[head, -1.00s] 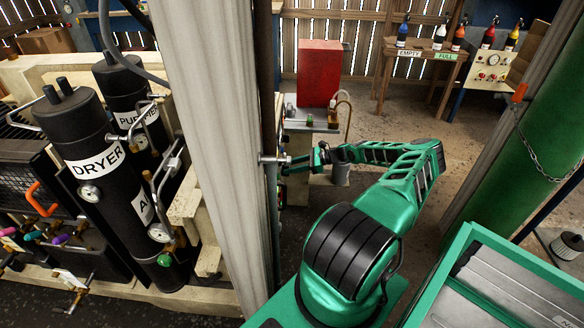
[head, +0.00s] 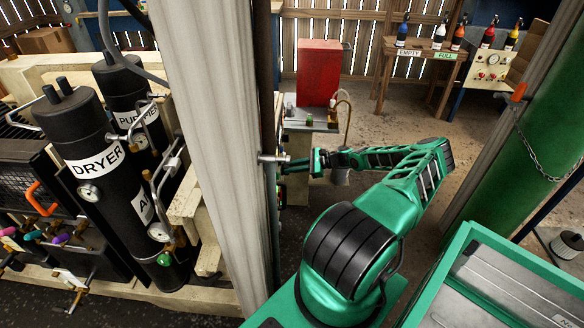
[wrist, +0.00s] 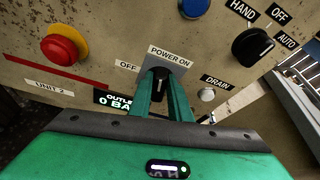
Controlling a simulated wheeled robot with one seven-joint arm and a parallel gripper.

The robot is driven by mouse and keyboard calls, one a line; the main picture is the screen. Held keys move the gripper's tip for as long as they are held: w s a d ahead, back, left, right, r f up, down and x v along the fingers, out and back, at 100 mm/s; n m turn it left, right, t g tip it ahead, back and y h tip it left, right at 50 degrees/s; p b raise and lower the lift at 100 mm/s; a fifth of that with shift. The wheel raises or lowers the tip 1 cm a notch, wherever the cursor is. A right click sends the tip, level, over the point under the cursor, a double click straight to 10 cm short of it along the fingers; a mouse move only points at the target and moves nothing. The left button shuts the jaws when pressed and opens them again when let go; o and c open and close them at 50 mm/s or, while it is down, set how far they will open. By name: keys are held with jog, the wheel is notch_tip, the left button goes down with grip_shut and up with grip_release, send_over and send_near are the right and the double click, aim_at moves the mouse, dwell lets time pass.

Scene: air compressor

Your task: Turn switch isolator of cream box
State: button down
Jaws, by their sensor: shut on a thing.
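The cream box (wrist: 110,45) fills the upper part of the wrist view as a cream panel tilted in the picture. Its switch isolator (wrist: 160,73) is a black knob on a grey plate, labelled POWER ON above and OFF to the left. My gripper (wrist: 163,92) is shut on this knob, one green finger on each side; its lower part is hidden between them. In the head view my gripper (head: 314,162) reaches left toward the pale post, and the panel face is mostly hidden behind that post.
A red emergency button (wrist: 60,48) sits left of the isolator. A black HAND/OFF/AUTO selector (wrist: 253,46), a blue button (wrist: 194,7) and a white DRAIN button (wrist: 207,95) lie around it. In the head view a pale post (head: 205,130) stands close left of my arm.

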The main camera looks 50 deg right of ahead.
aim_at(283, 173)
jog(key=shift+s+a+f+n+t+h, duration=0.15)
jog(key=shift+a+f+n+t+h, duration=0.25)
jog(key=shift+n+t, duration=1.05)
jog(key=shift+s+a+f+n+t+h, duration=0.1)
jog(key=shift+a+f+n+t+h, duration=0.3)
jog(key=shift+n, duration=1.95)
jog(key=shift+s+a+f+n+t+h, duration=0.2)
jog(key=shift+f+n+t, duration=0.3)
jog(key=shift+n+t, duration=1.05)
jog(key=shift+n+g, duration=0.4)
jog(key=shift+n, duration=0.05)
jog(key=shift+f, duration=0.1)
